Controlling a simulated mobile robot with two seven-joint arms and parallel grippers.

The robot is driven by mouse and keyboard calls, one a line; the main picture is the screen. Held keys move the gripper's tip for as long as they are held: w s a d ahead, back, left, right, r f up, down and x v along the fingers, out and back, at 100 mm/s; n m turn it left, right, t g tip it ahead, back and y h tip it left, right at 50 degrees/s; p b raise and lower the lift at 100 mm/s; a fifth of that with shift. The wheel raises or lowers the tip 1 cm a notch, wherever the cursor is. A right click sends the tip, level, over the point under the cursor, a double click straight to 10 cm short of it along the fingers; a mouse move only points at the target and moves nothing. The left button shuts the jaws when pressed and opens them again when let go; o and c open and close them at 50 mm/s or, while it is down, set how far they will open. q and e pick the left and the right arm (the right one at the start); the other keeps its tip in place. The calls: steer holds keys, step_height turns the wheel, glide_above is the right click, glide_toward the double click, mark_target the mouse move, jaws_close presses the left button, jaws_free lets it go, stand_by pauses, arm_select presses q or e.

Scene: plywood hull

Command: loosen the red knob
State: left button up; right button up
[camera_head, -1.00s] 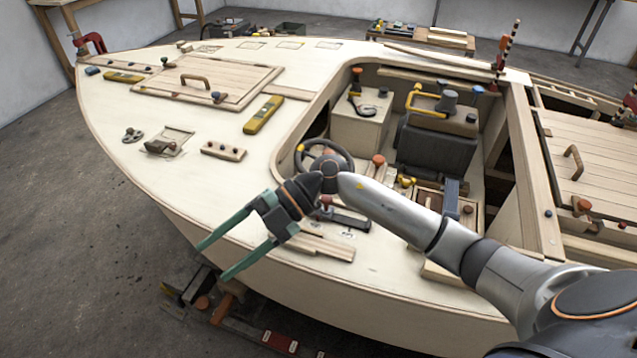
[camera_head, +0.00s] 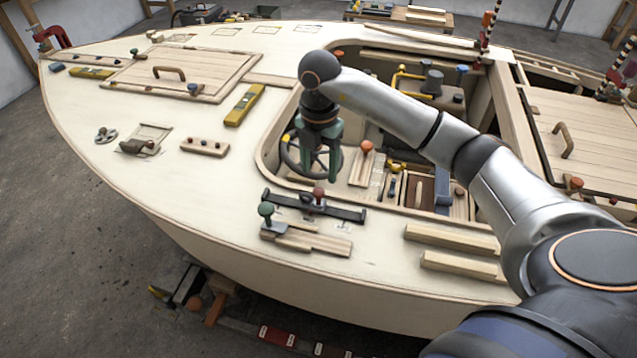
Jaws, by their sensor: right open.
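A small dark red knob (camera_head: 319,193) stands on a black bar (camera_head: 346,212) that lies on the deck near the hull's front side. My right gripper (camera_head: 320,178) points straight down just above the red knob, its green fingers apart on either side of it in the picture. The fingers look open and empty. I cannot tell whether the fingertips reach the knob's height. The knob's top is visible, and no contact shows. My left gripper is not in view.
A green knob (camera_head: 266,210) stands left of the red one beside wooden strips (camera_head: 315,243). Behind the gripper is a steering wheel (camera_head: 292,158). An orange-red knob (camera_head: 367,147) stands to the right. Two wooden battens (camera_head: 455,240) lie on the right deck.

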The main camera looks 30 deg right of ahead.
mark_target(319, 191)
steer(key=shift+f, duration=2.75)
jaws_close()
